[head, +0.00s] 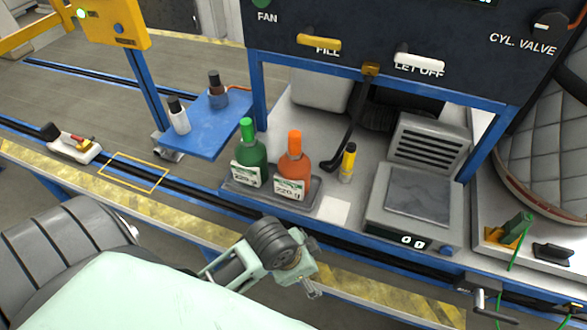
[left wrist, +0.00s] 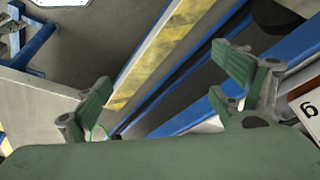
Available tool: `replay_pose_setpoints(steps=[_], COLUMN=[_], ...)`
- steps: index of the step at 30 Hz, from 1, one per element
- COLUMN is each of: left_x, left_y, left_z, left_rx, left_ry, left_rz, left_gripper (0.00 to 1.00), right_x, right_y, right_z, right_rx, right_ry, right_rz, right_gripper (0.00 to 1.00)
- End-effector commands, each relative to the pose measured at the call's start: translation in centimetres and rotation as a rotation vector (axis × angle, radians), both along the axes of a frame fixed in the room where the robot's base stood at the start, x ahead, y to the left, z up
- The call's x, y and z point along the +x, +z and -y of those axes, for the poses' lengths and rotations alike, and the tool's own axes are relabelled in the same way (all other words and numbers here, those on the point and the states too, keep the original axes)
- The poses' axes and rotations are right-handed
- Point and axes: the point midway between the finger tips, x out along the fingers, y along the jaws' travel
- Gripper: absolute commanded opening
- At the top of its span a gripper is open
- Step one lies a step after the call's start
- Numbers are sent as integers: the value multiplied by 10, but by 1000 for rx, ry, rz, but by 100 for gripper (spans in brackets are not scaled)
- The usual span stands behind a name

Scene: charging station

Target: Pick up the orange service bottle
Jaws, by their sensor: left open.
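The orange service bottle (head: 294,165) stands upright in a grey tray (head: 270,197), with a brighter orange cap and a white weight label. A green bottle (head: 250,155) with a similar label stands left of it in the same tray. My left gripper (head: 308,268) is in front of and below the tray, apart from the bottles. In the left wrist view its two fingers (left wrist: 168,95) are spread with nothing between them. My right gripper is not in view.
A blue shelf (head: 208,128) with two small bottles is at left. A blue post (head: 258,98) rises behind the green bottle. A black hose hangs behind the tube.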

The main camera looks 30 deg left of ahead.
Motion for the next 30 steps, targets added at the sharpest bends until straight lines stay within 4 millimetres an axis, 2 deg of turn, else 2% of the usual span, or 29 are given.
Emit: replay_pose_setpoints(steps=[1,7,11,13,17,24,27,30], left_x=[11,40,64,79,110,159,170,176], left_y=[19,51,65,72,90,146,171,190], left_z=[5,22,20,11,-19,-99,-128,-147], left_rx=[16,88,166,218,309,399,402,396], left_ry=[-104,-522,-820,-991,-1284,-1678,-1778,-1841], left_rz=[20,60,71,65,33,-49,-66,-68], left_gripper=[88,88,88,88,88,88,88,88], right_x=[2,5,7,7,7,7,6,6], right_y=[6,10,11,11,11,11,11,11], right_z=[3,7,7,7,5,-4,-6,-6], right_rx=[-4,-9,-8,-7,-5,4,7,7], right_ry=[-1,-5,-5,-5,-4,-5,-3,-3], right_rz=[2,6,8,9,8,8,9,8], right_gripper=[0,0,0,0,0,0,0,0])
